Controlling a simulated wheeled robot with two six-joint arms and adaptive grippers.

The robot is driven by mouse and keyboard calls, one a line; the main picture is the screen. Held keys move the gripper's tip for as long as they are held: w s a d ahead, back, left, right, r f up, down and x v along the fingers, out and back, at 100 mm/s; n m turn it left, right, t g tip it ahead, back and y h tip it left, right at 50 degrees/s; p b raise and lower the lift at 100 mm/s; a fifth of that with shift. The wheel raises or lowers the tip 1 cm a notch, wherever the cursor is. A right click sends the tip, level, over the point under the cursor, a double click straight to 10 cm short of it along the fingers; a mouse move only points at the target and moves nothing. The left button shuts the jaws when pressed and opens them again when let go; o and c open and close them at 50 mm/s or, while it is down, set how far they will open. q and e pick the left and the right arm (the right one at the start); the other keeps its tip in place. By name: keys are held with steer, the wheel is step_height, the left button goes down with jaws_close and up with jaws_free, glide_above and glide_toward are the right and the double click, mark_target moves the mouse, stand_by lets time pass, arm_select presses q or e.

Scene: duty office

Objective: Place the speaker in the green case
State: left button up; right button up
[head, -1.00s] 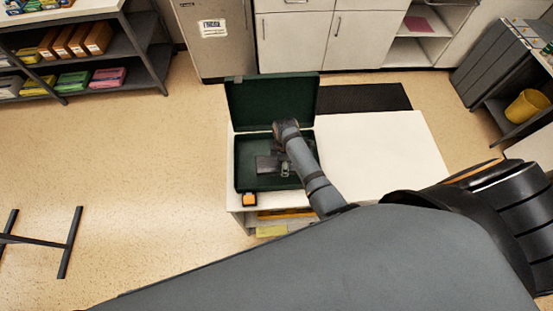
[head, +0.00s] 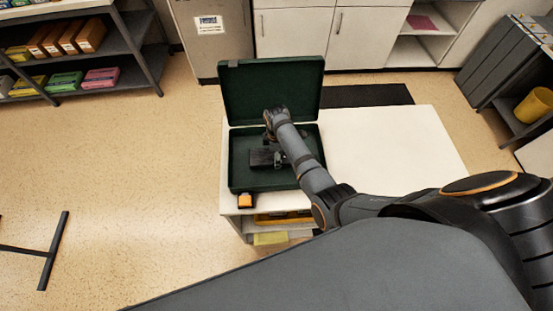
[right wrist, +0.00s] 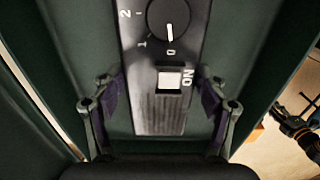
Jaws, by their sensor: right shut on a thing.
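The green case (head: 222,160) lies open on the white table, with its lid (head: 270,90) raised at the back. The speaker (head: 262,158) is a small dark box over or in the case's left-middle part. In the right wrist view the speaker (right wrist: 165,60) shows a dial, a white switch marked ON and a ribbed lower part. My right gripper (right wrist: 160,100) is shut on the speaker, one finger on each side, with the green case interior behind. From the head, my right arm partly covers the gripper and speaker; whether the speaker touches the case floor cannot be told.
A small orange and black item (head: 245,201) sits at the table's front left edge, close to the case. The white tabletop (head: 390,150) right of the case is bare. Shelves (head: 90,60) stand back left, and white cabinets (head: 330,38) stand behind.

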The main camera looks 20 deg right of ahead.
steer(key=shift+w+f, duration=0.15)
steer(key=shift+f, duration=0.05)
steer(key=o, duration=1.7)
steer(key=shift+f, duration=0.15)
step_height(320, 180, up, 12)
steer(key=shift+r, duration=0.15)
